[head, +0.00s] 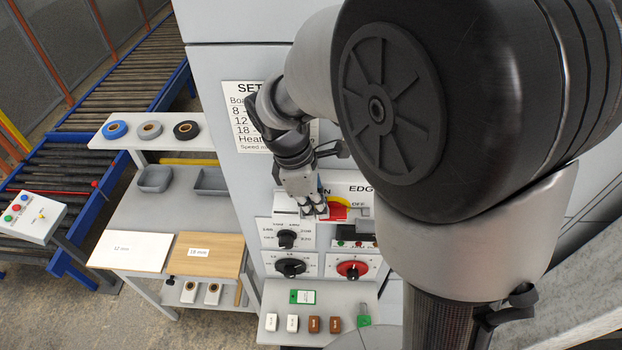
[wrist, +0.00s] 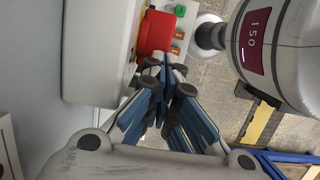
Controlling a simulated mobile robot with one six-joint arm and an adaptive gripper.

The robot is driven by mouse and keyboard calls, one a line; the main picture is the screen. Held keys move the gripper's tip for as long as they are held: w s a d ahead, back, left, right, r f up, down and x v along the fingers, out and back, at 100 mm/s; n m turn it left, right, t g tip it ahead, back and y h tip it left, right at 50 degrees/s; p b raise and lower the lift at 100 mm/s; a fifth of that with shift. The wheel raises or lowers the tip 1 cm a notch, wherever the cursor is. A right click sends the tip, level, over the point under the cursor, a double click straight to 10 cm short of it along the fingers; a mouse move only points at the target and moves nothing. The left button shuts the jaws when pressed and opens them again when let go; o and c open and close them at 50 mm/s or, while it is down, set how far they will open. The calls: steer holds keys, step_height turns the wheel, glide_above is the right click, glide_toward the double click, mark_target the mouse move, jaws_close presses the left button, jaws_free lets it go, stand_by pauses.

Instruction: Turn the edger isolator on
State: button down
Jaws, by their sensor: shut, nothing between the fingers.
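The edger isolator is a red handle (head: 338,211) on a yellow plate, on the grey machine front under a partly hidden label starting "EDG". "OFF" shows at its upper right, and the end of "ON" at its upper left. My gripper (head: 316,211) is at the handle's left side, its fingers shut and empty. In the wrist view the red handle (wrist: 156,32) lies just beyond the blue-padded fingertips (wrist: 165,66). I cannot tell whether they touch it. My arm covers part of the label, and the handle's exact setting is unclear.
Below are a black selector knob (head: 287,239), another black knob (head: 290,267) and a red knob (head: 352,270). A ledge (head: 290,341) holds small white and brown blocks and green tags. A side bench (head: 150,212) with boards and grey bins stands left, before a roller conveyor (head: 60,165).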

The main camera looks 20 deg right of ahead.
steer(key=shift+a+f+g+h+p, duration=0.3)
steer(key=shift+f+h, duration=0.1)
steer(key=shift+h, duration=0.5)
steer(key=shift+w+a+f, duration=0.1)
steer(key=shift+w+f, duration=0.05)
steer(key=shift+f, duration=0.1)
stand_by(0.6)
stand_by(0.3)
steer(key=p+v, duration=0.3)
steer(key=v, duration=1.1)
steer(key=shift+p, duration=0.3)
